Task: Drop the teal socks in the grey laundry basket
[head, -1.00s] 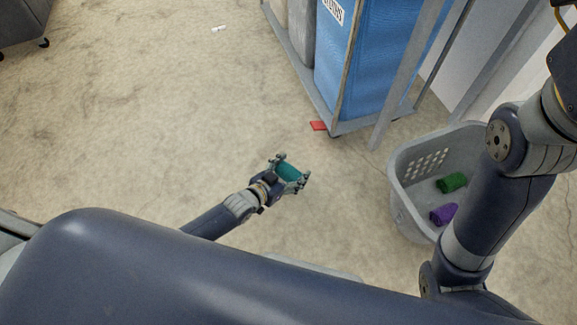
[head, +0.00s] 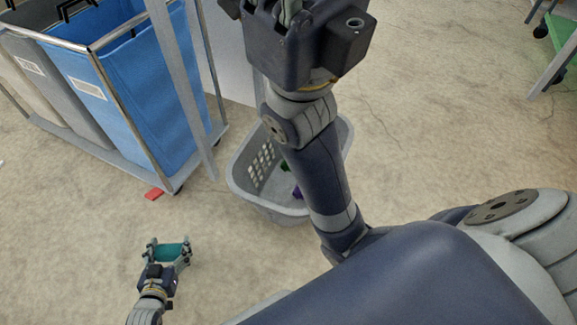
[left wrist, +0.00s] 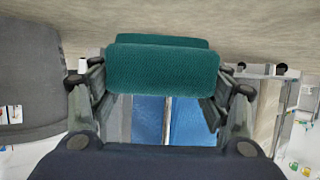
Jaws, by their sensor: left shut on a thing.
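The teal socks (head: 171,252) are a rolled bundle between the fingers of my left gripper (head: 168,249), at the lower left of the head view. My left gripper is shut on them; the bundle also fills the upper middle of the left wrist view (left wrist: 162,70). The grey laundry basket (head: 245,185) stands on the floor to the right of the left gripper, apart from it. It holds a green bundle (head: 284,167) and a purple bundle (head: 297,192). My right arm covers part of the basket. The right gripper's fingertips are cut off at the top edge.
A cart with blue (head: 150,100) and grey bags stands behind and left of the basket. A red item (head: 154,194) lies on the floor by the cart's corner. Floor between the left gripper and the basket is clear. A green thing (head: 562,40) shows at the upper right.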

